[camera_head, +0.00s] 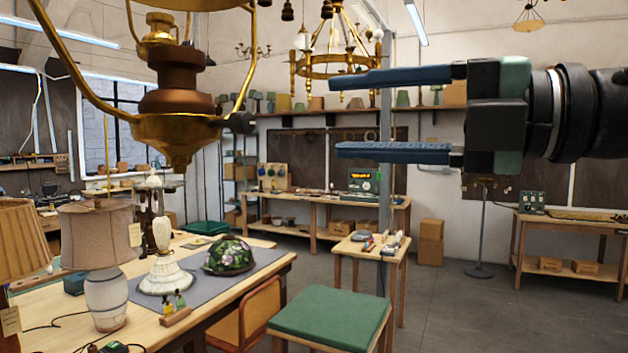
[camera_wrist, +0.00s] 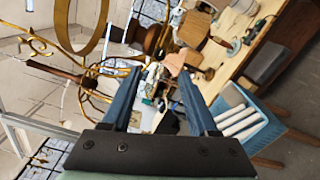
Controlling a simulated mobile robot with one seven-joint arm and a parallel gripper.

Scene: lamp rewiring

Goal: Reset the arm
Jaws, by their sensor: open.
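My gripper (camera_head: 392,114) is at the upper right of the head view, held level in the air with its two blue fingers pointing left. The fingers are wide apart and nothing is between them. In the wrist view my gripper (camera_wrist: 155,95) also shows open and empty, with a workbench and hanging lamp parts seen beyond the fingers. It touches nothing that I can see.
A brass hanging lamp (camera_head: 178,125) is close at the upper left. A brass chandelier (camera_head: 335,66) hangs behind my gripper. A workbench (camera_head: 215,300) with lamps and a stained-glass shade (camera_head: 228,256) stands left. A green-topped stool (camera_head: 330,308) is in front. Floor at right is clear.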

